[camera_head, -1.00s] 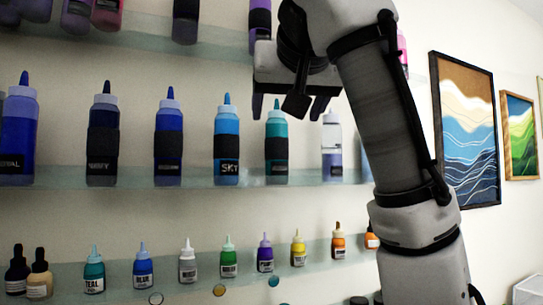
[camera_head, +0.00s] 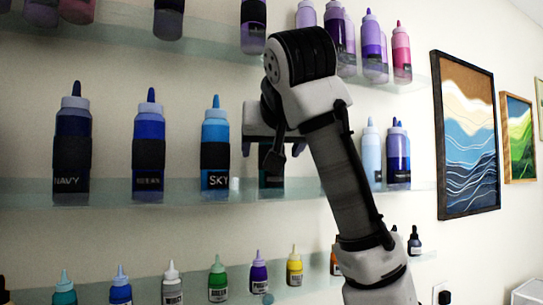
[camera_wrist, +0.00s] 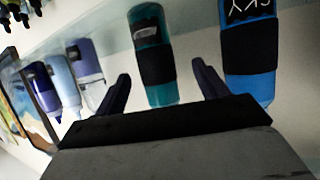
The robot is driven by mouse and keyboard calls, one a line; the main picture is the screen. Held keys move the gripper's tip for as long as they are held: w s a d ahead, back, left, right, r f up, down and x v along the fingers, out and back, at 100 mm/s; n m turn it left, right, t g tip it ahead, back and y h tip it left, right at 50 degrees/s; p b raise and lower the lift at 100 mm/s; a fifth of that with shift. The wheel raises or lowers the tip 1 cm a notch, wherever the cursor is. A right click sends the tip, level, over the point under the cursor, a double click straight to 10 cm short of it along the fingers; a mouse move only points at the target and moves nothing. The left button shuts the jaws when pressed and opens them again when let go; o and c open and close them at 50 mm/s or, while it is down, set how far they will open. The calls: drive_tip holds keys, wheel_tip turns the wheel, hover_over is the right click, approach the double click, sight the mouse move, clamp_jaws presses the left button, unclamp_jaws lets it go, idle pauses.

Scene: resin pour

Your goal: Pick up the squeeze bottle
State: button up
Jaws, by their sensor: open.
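Several squeeze bottles with black bands stand upright on the glass shelves. A teal bottle (camera_head: 271,182) on the middle shelf is partly hidden behind my gripper (camera_head: 272,150) in the head view. In the wrist view, which is upside down, the teal bottle (camera_wrist: 153,55) shows between the two fingers of my gripper (camera_wrist: 163,86). The gripper is open and empty; the bottle lies beyond the fingertips or just between them, and I cannot tell the exact depth. A blue bottle labelled SKY (camera_head: 215,150) stands left of it and also shows in the wrist view (camera_wrist: 250,55).
A navy bottle (camera_head: 72,150) and a dark blue bottle (camera_head: 148,155) stand further left on the middle shelf (camera_head: 110,193). Light and dark blue bottles (camera_head: 371,155) stand right of my arm. Small bottles line the lower shelf. Purple and pink bottles stand above. Framed pictures (camera_head: 468,135) hang right.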

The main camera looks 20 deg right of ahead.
drive_tip(key=x, duration=0.1)
drive_tip(key=p+x, duration=0.1)
drive_tip(key=x, duration=0.1)
drive_tip(key=p+x, duration=0.1)
drive_tip(key=shift+w+d+r, duration=0.25)
drive_tip(key=shift+w+d, duration=0.1)
drive_tip(key=shift+w, duration=0.05)
drive_tip(key=shift+w+f, duration=0.15)
drive_tip(key=shift+w, duration=0.05)
drive_tip(key=shift+c, duration=0.4)
drive_tip(key=c, duration=1.1)
drive_tip(key=shift+s+r, duration=0.2)
drive_tip(key=shift+r, duration=0.05)
wheel_tip(320, 180, up, 7)
drive_tip(key=shift+s+f+b, duration=0.1)
drive_tip(key=shift+b, duration=0.2)
drive_tip(key=s+d+b, duration=0.1)
drive_tip(key=s+d, duration=0.1)
drive_tip(key=s, duration=0.7)
drive_tip(key=s+d+b, duration=0.1)
drive_tip(key=s+b, duration=0.1)
drive_tip(key=s, duration=0.8)
drive_tip(key=shift+d+f, duration=0.15)
drive_tip(key=shift+d, duration=0.25)
